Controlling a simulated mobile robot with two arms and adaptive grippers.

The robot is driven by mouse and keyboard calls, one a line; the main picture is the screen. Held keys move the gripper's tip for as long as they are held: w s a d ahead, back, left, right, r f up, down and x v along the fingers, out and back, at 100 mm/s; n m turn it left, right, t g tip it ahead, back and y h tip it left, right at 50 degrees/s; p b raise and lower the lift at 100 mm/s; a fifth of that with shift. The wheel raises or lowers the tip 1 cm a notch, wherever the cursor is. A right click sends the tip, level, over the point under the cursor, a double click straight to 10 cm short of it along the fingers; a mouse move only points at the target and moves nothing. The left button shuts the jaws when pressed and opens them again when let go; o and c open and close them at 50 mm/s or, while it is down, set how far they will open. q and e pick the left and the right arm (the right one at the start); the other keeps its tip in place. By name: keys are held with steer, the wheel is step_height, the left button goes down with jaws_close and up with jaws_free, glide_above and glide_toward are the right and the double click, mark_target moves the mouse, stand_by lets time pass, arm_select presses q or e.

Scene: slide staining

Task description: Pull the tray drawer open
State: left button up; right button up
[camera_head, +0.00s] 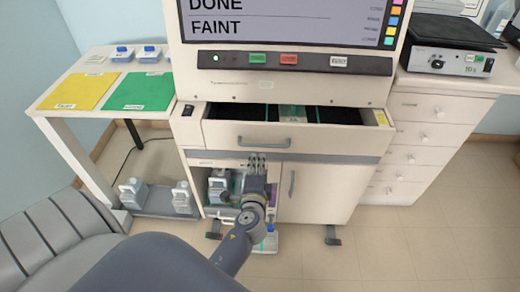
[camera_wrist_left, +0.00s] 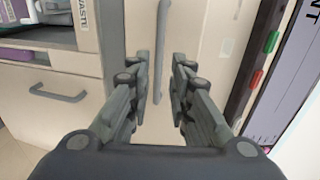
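The tray drawer (camera_head: 225,134) is in the machine below its button strip. It stands partly out, with dark trays showing inside its top. Its grey bar handle (camera_head: 265,143) is on the front; in the left wrist view the handle (camera_wrist_left: 162,45) runs up the middle of the picture. My left gripper (camera_head: 256,160) is just below the handle in the head view. In the wrist view its fingers (camera_wrist_left: 161,75) are spread, one on each side of the handle's near end, with gaps on both sides. My right gripper is not in view.
A lower cabinet door with a handle (camera_head: 291,184) is below the drawer. Bottles stand in the open compartment left of it. A side table (camera_head: 100,67) holds yellow and green mats. A white drawer cabinet (camera_head: 415,150) stands at the right. The floor in front is mostly clear.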

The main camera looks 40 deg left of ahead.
mark_target(259, 146)
arm_select(q)
steer(key=x, duration=1)
steer(key=shift+w+a, duration=0.1)
steer(key=shift+w, duration=0.2)
steer(key=shift+f, duration=0.1)
jaws_close()
